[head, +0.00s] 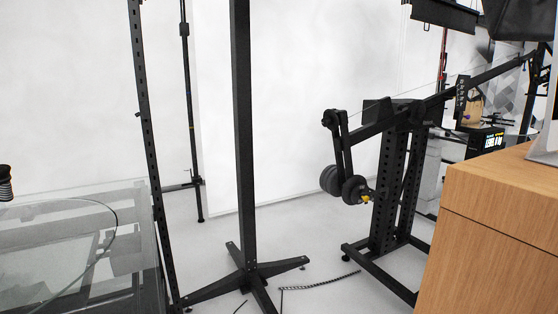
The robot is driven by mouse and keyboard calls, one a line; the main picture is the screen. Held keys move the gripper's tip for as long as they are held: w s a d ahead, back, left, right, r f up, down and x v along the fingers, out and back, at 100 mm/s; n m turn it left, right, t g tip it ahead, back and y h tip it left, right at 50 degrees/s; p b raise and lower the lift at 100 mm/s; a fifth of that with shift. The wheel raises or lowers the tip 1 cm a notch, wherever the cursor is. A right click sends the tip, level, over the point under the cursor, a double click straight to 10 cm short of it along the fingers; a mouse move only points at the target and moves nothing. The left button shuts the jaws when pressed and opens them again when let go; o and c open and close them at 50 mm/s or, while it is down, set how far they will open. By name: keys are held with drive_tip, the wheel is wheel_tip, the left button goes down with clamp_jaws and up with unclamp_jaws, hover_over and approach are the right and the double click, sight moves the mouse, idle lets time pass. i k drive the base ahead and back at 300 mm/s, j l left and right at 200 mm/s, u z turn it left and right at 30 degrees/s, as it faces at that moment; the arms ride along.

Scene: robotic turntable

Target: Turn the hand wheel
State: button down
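I cannot make out a hand wheel for certain in the head view. Round dark discs (353,188) hang at the low end of a black boom arm on a stand, with a small yellow piece (366,199) beside them. They look like weights, and I cannot tell whether any of them turns. My gripper is not in view.
A black post (243,130) on splayed feet stands in the middle. The black boom stand (389,190) is behind, to the right. A wooden cabinet (500,240) fills the lower right. A glass-topped table (60,235) is at left. A dark cable (320,283) lies on the pale floor.

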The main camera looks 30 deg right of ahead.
sight(330, 120)
drive_tip(key=i+j+z, duration=0.3)
drive_tip(key=i+z, duration=0.2)
drive_tip(key=i+j+z, duration=0.3)
drive_tip(key=j+z, duration=0.15)
drive_tip(key=z, duration=1.3)
drive_tip(key=u, duration=1.3)
